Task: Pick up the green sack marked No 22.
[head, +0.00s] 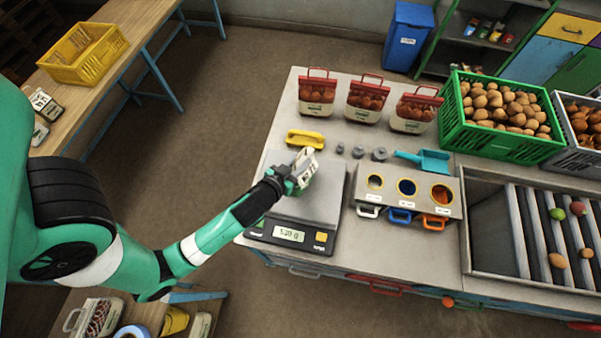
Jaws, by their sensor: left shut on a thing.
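My left gripper (290,184) is shut on a small pale sack (305,163) with dark print. The print is too small to read, and the gripper hides its lower part. Green shows where sack and gripper meet, and I cannot tell which of them it belongs to. The sack is tilted and over the scale's plate (320,205); I cannot tell whether it touches it. The scale's display (289,234) is lit. I cannot make out a No 22 marking anywhere. My right gripper is not in view.
A green crate (500,144) of potatoes stands right. Printed packs (43,102) lie on the left table.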

